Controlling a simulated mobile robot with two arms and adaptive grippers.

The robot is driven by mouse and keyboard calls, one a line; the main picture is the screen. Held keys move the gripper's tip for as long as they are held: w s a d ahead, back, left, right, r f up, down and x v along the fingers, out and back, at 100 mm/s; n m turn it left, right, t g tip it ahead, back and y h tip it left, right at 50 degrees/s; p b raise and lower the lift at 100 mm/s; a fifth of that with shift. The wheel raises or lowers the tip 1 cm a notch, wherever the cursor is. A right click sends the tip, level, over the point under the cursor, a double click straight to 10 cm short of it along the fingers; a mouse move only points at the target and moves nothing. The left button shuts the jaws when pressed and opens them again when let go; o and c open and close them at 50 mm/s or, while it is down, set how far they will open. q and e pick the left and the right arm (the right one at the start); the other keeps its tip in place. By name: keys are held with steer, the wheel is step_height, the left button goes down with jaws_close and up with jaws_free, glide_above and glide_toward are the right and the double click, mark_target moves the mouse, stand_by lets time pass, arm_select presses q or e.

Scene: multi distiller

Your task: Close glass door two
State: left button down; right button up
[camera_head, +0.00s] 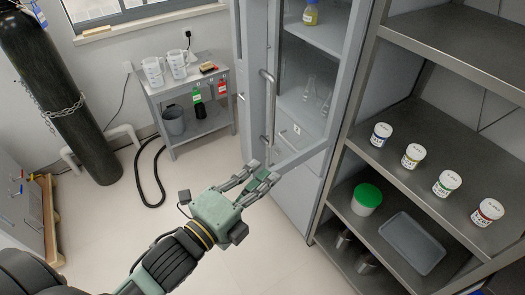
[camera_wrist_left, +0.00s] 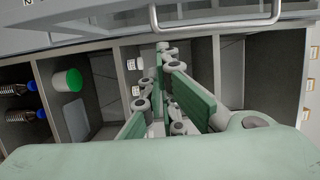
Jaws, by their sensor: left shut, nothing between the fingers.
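The tall grey cabinet has a glass door (camera_head: 306,110) with a long vertical bar handle (camera_head: 267,105) on its left side. Flasks and a yellow bottle show behind the glass. I cannot tell exactly how far the door stands open. My left gripper (camera_head: 265,172) is shut and empty, just below the handle and close to the door's lower part; contact cannot be made out. In the left wrist view the gripper (camera_wrist_left: 170,56) points towards a metal bar handle (camera_wrist_left: 215,29) at the top, apart from it. My right gripper is not in view.
An open grey shelf unit (camera_head: 430,150) with white jars and a green-lidded tub (camera_head: 367,198) stands right of the cabinet. A small metal table (camera_head: 190,97) with jugs and a black gas cylinder (camera_head: 62,95) are on the left.

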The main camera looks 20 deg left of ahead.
arm_select(q)
steer(key=w+a+p, duration=0.1)
steer(key=w+p, duration=0.1)
steer(key=w, duration=0.4)
steer(key=shift+w+a, duration=0.25)
steer(key=shift+a, duration=0.1)
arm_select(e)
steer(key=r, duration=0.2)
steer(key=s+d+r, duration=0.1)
arm_select(q)
steer(key=shift+a, duration=0.1)
